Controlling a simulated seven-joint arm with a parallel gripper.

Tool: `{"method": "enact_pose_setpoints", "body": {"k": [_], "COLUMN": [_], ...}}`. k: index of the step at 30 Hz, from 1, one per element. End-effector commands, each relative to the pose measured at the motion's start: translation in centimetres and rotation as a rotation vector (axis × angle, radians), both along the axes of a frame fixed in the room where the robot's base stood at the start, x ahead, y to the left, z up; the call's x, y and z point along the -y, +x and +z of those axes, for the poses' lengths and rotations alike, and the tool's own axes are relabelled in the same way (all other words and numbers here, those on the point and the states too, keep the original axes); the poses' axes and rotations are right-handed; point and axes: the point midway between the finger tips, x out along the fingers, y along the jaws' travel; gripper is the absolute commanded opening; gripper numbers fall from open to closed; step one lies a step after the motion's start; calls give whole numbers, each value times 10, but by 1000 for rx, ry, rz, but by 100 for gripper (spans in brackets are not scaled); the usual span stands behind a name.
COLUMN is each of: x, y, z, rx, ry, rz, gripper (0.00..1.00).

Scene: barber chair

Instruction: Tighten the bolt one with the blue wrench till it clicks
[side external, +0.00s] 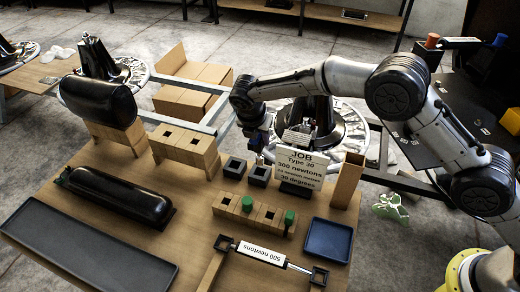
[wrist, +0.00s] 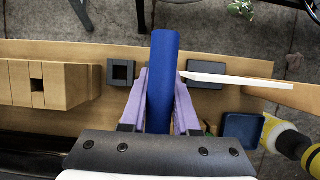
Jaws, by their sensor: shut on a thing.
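My gripper (side external: 256,148) is over the workbench, above the black square holders and left of the job sign. In the wrist view its purple fingers (wrist: 162,78) are shut on a long blue cylinder (wrist: 165,48), which looks like part of the blue wrench. The cylinder runs forward beyond the fingertips; its near end is hidden by the gripper. The blue is hard to make out in the side view. No bolt can be clearly identified as bolt one. A chair base (side external: 345,128) stands behind the bench.
The job sign (side external: 308,167), reading 300 newtons, stands close right of my gripper. Two black holders (side external: 234,167) (side external: 259,175) sit below it. A wooden block with green pieces (side external: 262,212), a 500 newtons wrench (side external: 262,251), a blue tray (side external: 328,240) and a black cushion (side external: 113,196) occupy the bench.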

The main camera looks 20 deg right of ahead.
Motion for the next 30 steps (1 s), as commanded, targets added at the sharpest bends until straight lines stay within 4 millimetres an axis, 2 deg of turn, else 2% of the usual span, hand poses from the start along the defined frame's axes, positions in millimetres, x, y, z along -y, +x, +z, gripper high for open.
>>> {"method": "enact_pose_setpoints", "body": {"k": [5, 8, 14, 20, 26, 30], "x": [8, 29, 101, 181, 258, 309], "y": [3, 5, 8, -4, -31, -59], "z": [23, 37, 73, 109, 144, 167], "rx": [5, 5, 6, 4, 5, 4], "ry": [1, 1, 2, 2, 2, 1], "rz": [-11, -41, -140, -254, -370, -453], "gripper": [0, 0, 0, 0, 0, 0]}}
